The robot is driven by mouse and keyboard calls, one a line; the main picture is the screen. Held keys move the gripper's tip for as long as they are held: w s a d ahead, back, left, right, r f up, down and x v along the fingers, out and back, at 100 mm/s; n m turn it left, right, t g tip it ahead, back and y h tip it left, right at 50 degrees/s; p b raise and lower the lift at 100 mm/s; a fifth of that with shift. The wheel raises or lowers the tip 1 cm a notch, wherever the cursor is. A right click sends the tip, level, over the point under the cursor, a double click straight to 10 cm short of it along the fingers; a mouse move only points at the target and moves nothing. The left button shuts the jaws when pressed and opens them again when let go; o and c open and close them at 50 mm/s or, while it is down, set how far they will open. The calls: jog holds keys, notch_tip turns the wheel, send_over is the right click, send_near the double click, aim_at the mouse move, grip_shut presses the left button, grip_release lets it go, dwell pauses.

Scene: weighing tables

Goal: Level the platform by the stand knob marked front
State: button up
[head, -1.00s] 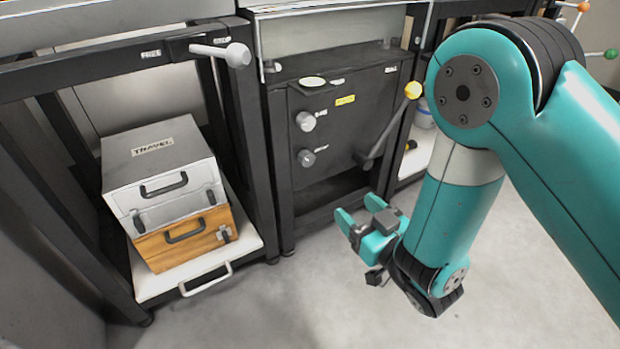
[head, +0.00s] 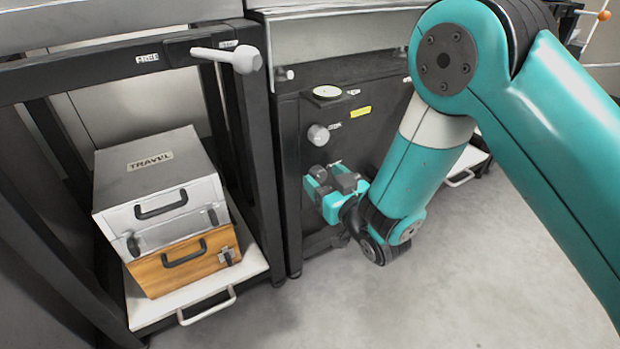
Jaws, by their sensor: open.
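The dark stand panel (head: 375,95) carries a round grey knob (head: 318,134) with a small label beside it, too small to read. A second, lower knob is hidden behind my gripper (head: 314,180), so I cannot tell whether the fingers touch it. My gripper is open, its teal fingers pointing at the panel just below the visible knob. A pale round disc with a dark rim (head: 326,92), like a bubble level, sits on a ledge above the knob. Its bubble is too small to read.
On the left, a grey case marked TRAVEL (head: 150,165) lies on a wooden case (head: 185,262) on a white pull-out shelf (head: 150,312). A grey lever (head: 225,57) sticks out from the black frame above. A yellow label (head: 361,112) is on the panel. The floor in front is clear.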

jog(key=shift+a, duration=0.2)
jog(key=shift+a, duration=0.1)
jog(key=shift+c, duration=0.8)
jog(key=c, duration=0.8)
jog(key=shift+o, duration=0.2)
jog(key=shift+n, duration=1.7)
jog(key=o, duration=0.9)
